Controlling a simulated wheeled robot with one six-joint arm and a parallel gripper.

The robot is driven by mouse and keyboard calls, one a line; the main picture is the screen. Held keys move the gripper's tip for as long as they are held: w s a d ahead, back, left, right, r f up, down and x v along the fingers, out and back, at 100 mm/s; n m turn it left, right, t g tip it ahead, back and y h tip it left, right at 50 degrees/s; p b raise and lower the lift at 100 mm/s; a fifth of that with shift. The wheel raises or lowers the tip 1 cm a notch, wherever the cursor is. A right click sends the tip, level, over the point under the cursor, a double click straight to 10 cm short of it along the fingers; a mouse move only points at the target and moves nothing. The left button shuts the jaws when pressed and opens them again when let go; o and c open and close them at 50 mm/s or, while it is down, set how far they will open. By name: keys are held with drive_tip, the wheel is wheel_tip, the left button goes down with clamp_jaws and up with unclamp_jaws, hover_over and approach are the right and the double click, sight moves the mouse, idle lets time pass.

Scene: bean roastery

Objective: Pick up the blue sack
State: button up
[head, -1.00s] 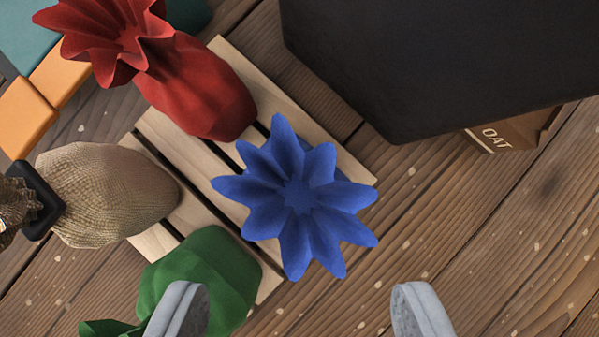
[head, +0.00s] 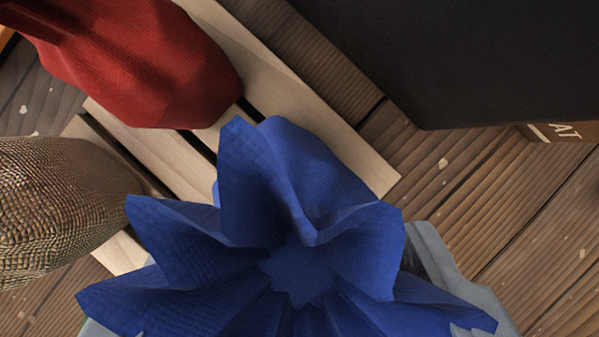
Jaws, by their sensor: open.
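The blue sack (head: 300,250) stands upright on a slatted wooden pallet, seen from above with its ruffled top spread wide. It fills the lower middle of the head view. My gripper (head: 290,310) is open, with its grey fingers low in the view on either side of the sack. The right finger shows beside the sack's right edge; only a sliver of the left shows at the lower left. The sack's ruffles hide most of the fingers, so I cannot tell whether they touch it.
The pallet (head: 335,145) also bears a red sack (head: 150,65) at upper left and a tan woven sack (head: 60,205) at left. A large black surface (head: 460,50) fills the upper right, with a brown box marked "AT" (head: 570,131) by its edge. Bare wooden floor lies at right.

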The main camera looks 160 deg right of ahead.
sight(300, 206)
drive_tip(key=shift+x, duration=1.35)
clamp_jaws()
idle(0.3)
